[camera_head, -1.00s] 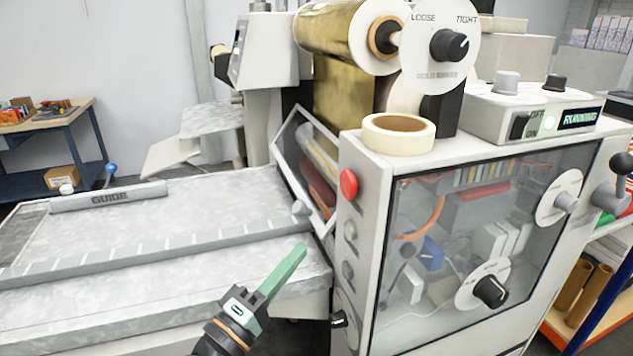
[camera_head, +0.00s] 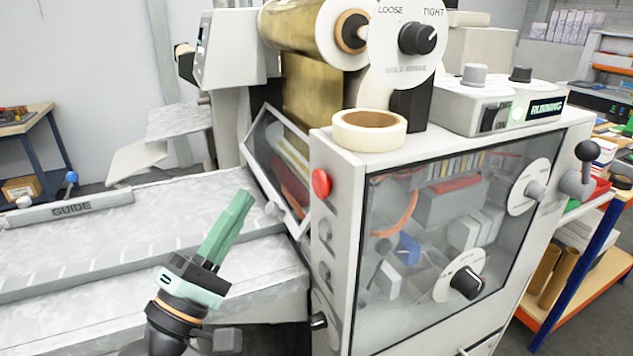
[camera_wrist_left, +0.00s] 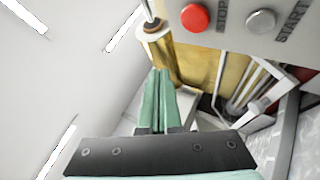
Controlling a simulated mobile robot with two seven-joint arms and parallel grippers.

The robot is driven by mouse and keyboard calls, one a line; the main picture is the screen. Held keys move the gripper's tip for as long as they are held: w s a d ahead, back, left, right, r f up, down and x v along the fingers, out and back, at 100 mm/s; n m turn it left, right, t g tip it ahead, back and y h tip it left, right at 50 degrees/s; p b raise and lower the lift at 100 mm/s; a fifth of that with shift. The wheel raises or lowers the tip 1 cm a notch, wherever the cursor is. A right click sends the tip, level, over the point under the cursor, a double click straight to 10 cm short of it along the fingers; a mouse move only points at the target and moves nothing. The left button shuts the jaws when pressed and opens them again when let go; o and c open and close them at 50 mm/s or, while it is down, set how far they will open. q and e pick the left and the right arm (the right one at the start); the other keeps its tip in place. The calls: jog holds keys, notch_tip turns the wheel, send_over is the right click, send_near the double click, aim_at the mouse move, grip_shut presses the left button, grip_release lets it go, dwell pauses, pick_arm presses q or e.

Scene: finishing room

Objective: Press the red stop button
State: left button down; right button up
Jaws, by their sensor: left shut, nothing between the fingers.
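The red stop button (camera_head: 321,182) is a round knob at the top of the narrow front panel of a white machine (camera_head: 345,250). In the left wrist view the red button (camera_wrist_left: 195,18) shows at the top, beside the word STOP, with a grey START button (camera_wrist_left: 261,22) to its right. My left gripper (camera_head: 240,200) is shut and empty, its green fingers pointing up, left of the button and apart from it. Its fingertips (camera_wrist_left: 160,75) also show in the left wrist view, below and left of the button. My right gripper is not in view.
A hinged clear guard (camera_head: 275,165) sticks out left of the button, close to my left fingertips. A grey feed table (camera_head: 100,230) lies at the left. A tape roll (camera_head: 369,130) sits on the machine top. The display reads RUNNING (camera_head: 547,108).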

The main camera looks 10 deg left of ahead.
aim_at(315, 174)
pick_arm(q)
jog(key=w+d+p, duration=0.1)
jog(key=w+d, duration=0.3)
jog(key=d, duration=0.2)
jog(key=shift+d, duration=0.2)
jog(key=shift+w, duration=0.1)
dwell(1.9)
jog(key=shift+w+d, duration=0.25)
jog(key=shift+d, duration=0.1)
jog(key=shift+w+d+p, duration=0.25)
jog(key=shift+d+p, duration=0.1)
dwell(0.7)
dwell(0.3)
jog(key=shift+s+a, duration=0.5)
jog(key=shift+a, duration=0.15)
